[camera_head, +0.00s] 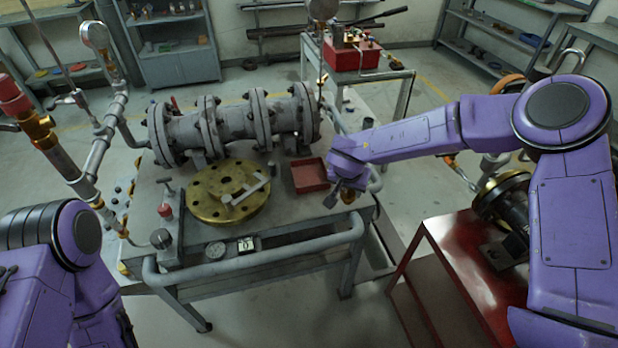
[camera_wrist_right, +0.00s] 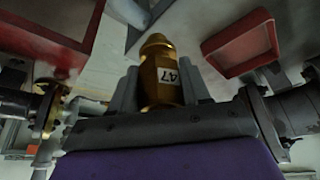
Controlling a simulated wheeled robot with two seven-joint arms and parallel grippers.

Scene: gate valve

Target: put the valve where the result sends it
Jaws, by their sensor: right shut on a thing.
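My right gripper (camera_head: 346,194) is above the front right edge of the workbench, just right of the small red tray (camera_head: 310,176). In the right wrist view it is shut on a brass valve (camera_wrist_right: 160,72) with a hexagonal body and a white label, which seems to read 47 or A7. Only a little brass shows between the fingers in the head view. The red tray also shows in the wrist view (camera_wrist_right: 240,42), apart from the held valve; it looks empty. My left arm is at the lower left, but its gripper is out of view. No result is readable.
The workbench (camera_head: 285,215) carries a grey flanged pipe assembly (camera_head: 235,122) and a brass disc (camera_head: 205,205) with a metal tool on it. A gauge pipe (camera_head: 95,150) stands left. A red stand (camera_head: 450,255) with a dark flanged part is right. A red box (camera_head: 350,54) stands behind.

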